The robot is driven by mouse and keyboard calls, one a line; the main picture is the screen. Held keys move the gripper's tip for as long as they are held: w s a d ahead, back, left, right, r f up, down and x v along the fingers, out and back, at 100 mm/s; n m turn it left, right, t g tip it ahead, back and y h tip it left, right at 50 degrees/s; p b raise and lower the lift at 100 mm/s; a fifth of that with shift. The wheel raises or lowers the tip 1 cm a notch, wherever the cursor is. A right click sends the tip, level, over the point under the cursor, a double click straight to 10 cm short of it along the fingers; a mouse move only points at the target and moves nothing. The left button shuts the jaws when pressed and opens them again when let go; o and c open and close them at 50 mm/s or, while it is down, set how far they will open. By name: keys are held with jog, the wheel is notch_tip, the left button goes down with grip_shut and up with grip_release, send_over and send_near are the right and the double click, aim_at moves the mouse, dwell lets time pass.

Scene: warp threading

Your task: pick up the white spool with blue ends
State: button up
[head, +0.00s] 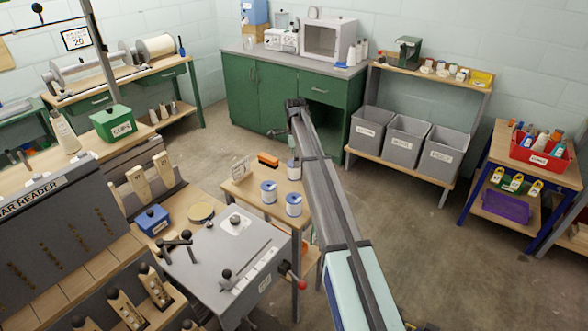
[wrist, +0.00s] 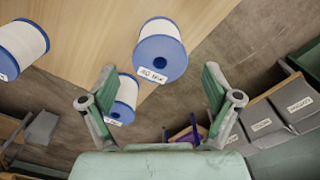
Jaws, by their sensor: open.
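Three white spools with blue ends stand on a small wooden table. In the head view one is at the left (head: 268,192), one at the front (head: 293,205), and one behind is partly hidden by my arm (head: 292,171). In the wrist view, one spool (wrist: 162,43) with a label is at top centre, ahead of my fingers. Another (wrist: 125,96) shows partly behind the left finger, and a third (wrist: 20,48) is cut off at the left edge. My gripper (wrist: 158,70) is open, with no spool held between its fingers. The head view does not clearly show its fingers.
A grey-topped machine with levers (head: 225,262) stands close in front. Grey bins (head: 407,141) stand on a rack behind; open floor lies to the right.

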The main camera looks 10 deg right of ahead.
aim_at(295, 170)
jog(key=shift+a+f+p, duration=0.1)
jog(key=shift+f+p, duration=1.1)
jog(key=shift+f, duration=2)
jog(key=c, duration=1.3)
